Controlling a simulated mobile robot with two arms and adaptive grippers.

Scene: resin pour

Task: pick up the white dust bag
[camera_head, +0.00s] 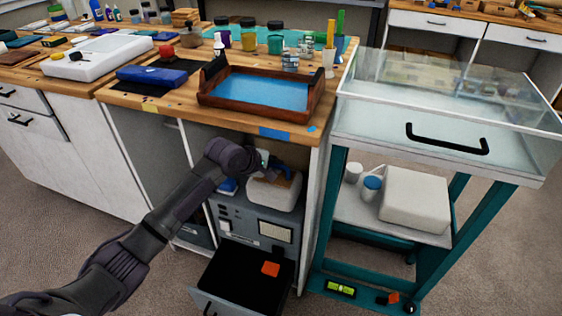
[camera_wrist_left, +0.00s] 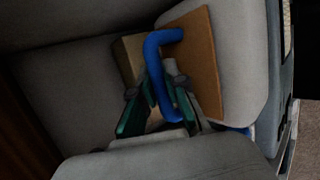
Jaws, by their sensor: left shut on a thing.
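The white dust bag (camera_head: 277,193) sits in the open bay under the wooden counter, on top of a grey cabinet. My left gripper (camera_head: 268,163) reaches in from the left at the top of the bag. In the left wrist view, pale rounded bag surfaces (camera_wrist_left: 240,50) surround a brown card panel (camera_wrist_left: 201,65) with a curved blue handle (camera_wrist_left: 163,38). The dark green fingers of my left gripper (camera_wrist_left: 160,100) are shut on this handle. Whether the bag is clear of its support cannot be told. My right gripper is not in view.
An open drawer (camera_head: 225,280) holding an orange piece juts out below the bay. A blue-lined wooden tray (camera_head: 255,117) stands on the counter edge above. To the right, a teal-framed cart (camera_head: 332,215) carries a white block (camera_head: 415,200) and small tubs.

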